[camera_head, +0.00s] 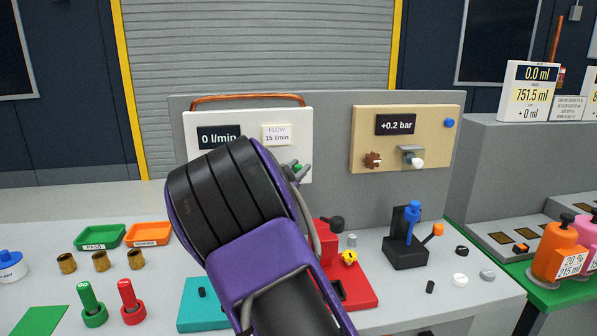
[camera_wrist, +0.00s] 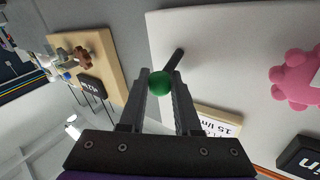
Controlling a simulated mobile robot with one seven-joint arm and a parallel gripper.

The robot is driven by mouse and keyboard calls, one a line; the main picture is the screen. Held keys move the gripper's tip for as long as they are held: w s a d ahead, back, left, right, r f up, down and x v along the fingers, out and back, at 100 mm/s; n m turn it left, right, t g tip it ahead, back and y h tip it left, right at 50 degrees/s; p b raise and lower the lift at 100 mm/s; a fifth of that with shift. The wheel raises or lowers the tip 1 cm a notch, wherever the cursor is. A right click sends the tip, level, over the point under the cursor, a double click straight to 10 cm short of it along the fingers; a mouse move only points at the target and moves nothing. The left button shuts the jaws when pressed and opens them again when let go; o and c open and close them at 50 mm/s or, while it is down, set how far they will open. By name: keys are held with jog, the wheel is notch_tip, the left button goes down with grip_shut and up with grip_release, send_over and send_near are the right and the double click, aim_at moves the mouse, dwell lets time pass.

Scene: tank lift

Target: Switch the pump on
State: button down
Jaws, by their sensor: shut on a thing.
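A lever with a green ball knob (camera_wrist: 160,83) and a dark stem sticks out from the white panel (camera_wrist: 225,45). My gripper (camera_wrist: 160,78) is shut on the green knob, with one finger on each side of it. In the head view, the green knob (camera_head: 297,167) shows small beside my purple and black arm, which hides most of my gripper. The white panel (camera_head: 296,118) carries a dark display (camera_head: 219,134) reading 0 l/min and a label (camera_head: 277,134) reading FLOW 15 l/min. A pink lobed knob (camera_wrist: 298,80) is on the same panel in the wrist view.
A beige panel (camera_head: 434,140) with a +0.2 bar display, a brown knob (camera_head: 372,159) and a grey and white fitting (camera_head: 413,157) is to the right. Below stand a black block with blue and orange levers (camera_head: 405,248) and a red fixture (camera_head: 360,287).

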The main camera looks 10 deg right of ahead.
jog(key=f+b, duration=0.2)
jog(key=b, duration=0.2)
jog(key=shift+s+m+t+h, duration=0.15)
jog(key=shift+m+t+h, duration=0.15)
jog(key=shift+m+t, duration=0.1)
jog(key=shift+d+f+m+t+h+b, duration=0.1)
jog(key=shift+m+t+h+b, duration=0.35)
jog(key=shift+b, duration=0.65)
jog(key=shift+f+m+t+h, duration=0.4)
jog(key=shift+m+h, duration=0.55)
jog(key=shift+m, duration=0.05)
jog(key=shift+f+m+t+h, duration=0.35)
jog(key=shift+m+h, duration=0.55)
jog(key=shift+m, duration=0.05)
jog(key=c, duration=0.7)
grip_release()
jog(key=shift+r, duration=0.1)
